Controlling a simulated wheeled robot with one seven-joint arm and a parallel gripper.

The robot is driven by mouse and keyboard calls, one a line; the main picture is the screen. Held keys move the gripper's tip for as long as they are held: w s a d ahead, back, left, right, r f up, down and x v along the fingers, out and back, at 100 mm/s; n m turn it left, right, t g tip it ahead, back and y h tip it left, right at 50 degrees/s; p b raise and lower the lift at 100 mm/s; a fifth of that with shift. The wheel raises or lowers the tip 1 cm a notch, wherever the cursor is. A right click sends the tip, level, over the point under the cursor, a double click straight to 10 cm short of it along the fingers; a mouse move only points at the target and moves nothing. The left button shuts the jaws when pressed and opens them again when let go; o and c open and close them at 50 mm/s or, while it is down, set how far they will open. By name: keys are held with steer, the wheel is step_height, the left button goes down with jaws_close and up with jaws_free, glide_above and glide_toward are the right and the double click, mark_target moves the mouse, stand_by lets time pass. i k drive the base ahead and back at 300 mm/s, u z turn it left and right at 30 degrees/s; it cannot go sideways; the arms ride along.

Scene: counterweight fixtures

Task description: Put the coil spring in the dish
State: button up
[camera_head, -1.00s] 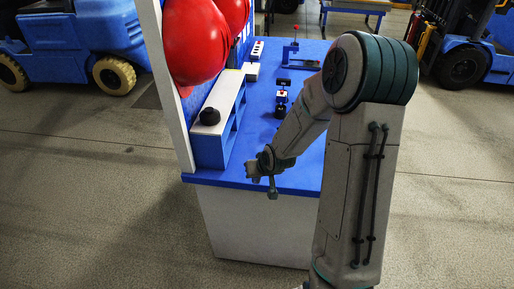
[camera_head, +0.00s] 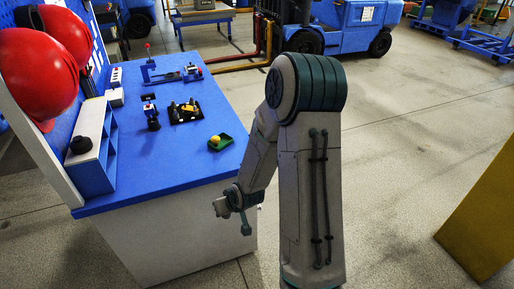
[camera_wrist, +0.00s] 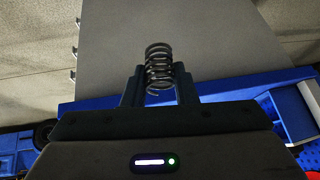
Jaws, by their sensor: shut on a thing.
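The coil spring (camera_wrist: 159,66) is a dark metal coil in the wrist view. My gripper (camera_wrist: 160,76) is shut on it, and the spring stands out past the fingertips. In the head view the end of my arm is in front of the table's near right corner, and the spring cannot be made out there.
The blue table (camera_head: 170,170) has free room at its near side. A black fixture with yellow parts (camera_head: 185,112) stands behind the green dish. A shelf (camera_head: 98,150) and red helmets (camera_head: 35,75) are at left. A yellow block (camera_head: 485,225) stands at right.

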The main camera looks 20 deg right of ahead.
mark_target(225, 140)
steer(key=u, duration=0.65)
steer(key=k, duration=0.1)
steer(key=z, duration=1.9)
steer(key=i, duration=1.5)
steer(key=u, duration=0.7)
